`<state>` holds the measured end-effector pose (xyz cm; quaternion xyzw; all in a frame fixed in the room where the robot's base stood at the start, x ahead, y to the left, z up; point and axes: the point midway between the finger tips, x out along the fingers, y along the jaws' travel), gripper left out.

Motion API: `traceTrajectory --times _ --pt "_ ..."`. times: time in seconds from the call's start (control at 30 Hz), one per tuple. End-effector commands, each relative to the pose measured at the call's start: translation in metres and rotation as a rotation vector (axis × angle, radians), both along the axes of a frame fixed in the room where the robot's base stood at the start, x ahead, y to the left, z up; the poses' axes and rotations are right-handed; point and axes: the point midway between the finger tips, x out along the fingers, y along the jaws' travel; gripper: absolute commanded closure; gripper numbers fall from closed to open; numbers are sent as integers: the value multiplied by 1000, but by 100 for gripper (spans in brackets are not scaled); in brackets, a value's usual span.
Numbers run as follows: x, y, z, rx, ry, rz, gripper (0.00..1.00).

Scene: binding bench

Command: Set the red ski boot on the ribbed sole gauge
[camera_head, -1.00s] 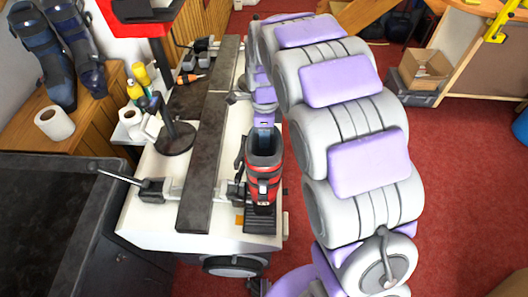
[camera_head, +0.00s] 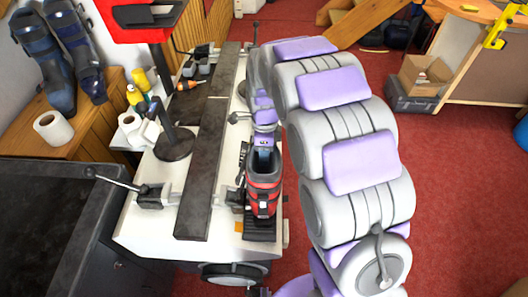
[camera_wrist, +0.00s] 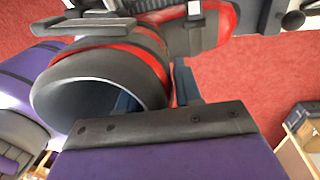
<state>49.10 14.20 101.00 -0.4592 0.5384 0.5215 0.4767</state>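The red ski boot (camera_head: 264,192), red and black with a dark cuff, stands roughly upright at the bench's right front, toe toward the viewer. The black ribbed sole gauge (camera_head: 262,232) is under and in front of it; I cannot tell whether the sole touches it. My gripper (camera_head: 263,152) is above the cuff. In the wrist view the boot (camera_wrist: 105,65) opens toward the camera. One gripper finger is inside the cuff and the other outside, so my gripper (camera_wrist: 158,95) is shut on the cuff wall. The fingertips are partly hidden.
A long dark bar (camera_head: 207,165) runs along the white bench (camera_head: 140,240) left of the boot. Blue boots (camera_head: 58,75) stand on a wooden shelf. Red floor is open at right.

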Motion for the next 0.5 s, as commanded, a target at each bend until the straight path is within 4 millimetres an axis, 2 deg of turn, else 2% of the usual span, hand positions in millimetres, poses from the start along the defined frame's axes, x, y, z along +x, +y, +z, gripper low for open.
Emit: traceTrajectory --times 0.03,0.13,0.37,0.5 --pt "0 0 0 0 0 0 61" --pt "0 0 0 0 1 0 52" --pt "0 0 0 0 1 0 52" --pt "2 0 11 0 0 -1 52"
